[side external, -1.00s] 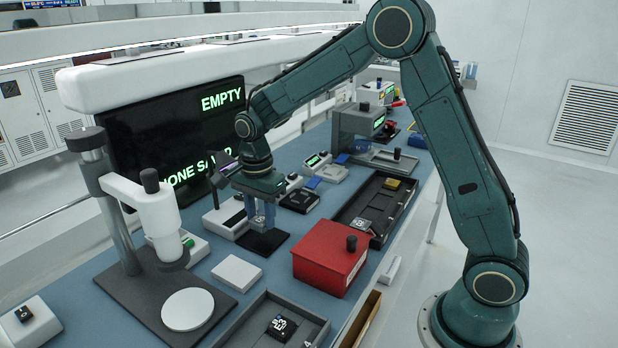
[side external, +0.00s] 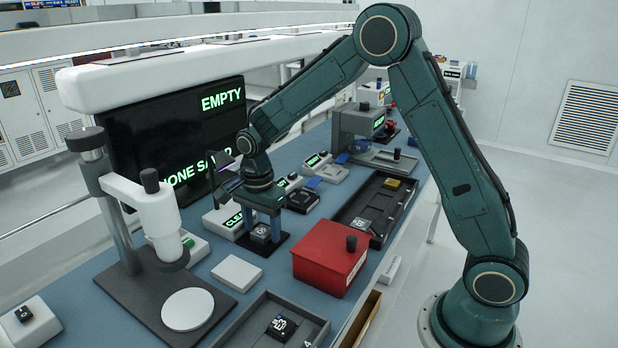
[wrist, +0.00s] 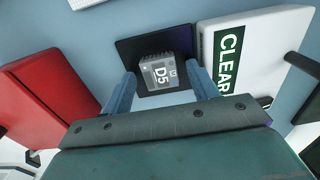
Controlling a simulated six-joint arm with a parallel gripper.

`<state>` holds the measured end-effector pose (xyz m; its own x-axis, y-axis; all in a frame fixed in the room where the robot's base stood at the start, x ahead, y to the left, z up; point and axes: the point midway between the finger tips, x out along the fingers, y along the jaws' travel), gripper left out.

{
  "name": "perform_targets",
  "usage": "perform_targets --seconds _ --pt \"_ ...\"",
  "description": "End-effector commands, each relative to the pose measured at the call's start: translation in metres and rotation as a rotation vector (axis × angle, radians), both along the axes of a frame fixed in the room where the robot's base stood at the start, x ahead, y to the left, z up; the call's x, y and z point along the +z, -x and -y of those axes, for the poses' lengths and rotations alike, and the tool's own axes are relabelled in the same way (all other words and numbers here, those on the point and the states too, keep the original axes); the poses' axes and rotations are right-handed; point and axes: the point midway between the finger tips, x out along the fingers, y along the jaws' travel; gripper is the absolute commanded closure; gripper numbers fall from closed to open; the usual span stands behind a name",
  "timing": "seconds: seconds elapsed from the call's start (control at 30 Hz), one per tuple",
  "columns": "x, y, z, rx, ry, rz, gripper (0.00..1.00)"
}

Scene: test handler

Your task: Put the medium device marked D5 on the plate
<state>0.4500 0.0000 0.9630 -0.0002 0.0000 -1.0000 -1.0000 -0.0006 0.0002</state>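In the side view the device (side external: 261,234) is low between my fingers, on the black plate (side external: 250,247). My gripper (wrist: 161,82) has its two blue fingers apart, one on each side of the device, with a gap showing at both sides. In the side view my gripper (side external: 264,226) is just above the plate.
A white unit reading CLEAR (wrist: 250,55) stands beside the plate; a red box (wrist: 48,95) stands on the other side. A white block (side external: 237,273), a stand with a round white disc (side external: 188,309), and a tray (side external: 315,323) holding another marked device (side external: 281,327) are nearer the camera.

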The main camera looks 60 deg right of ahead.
Motion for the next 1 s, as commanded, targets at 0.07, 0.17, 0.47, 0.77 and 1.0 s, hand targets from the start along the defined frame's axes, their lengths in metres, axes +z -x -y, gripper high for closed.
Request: perform_targets --seconds 0.07,0.17,0.47,0.77,1.0 --pt "0.000 0.000 0.000 0.000 0.000 0.000 0.41" --pt "0.001 0.000 0.000 0.000 0.000 0.000 0.41" --pt "0.018 -0.001 0.000 0.000 0.000 0.002 0.41" --pt "0.063 -0.001 0.000 0.000 0.000 0.005 0.41" --pt "0.100 -0.001 0.000 0.000 0.000 0.003 0.41"
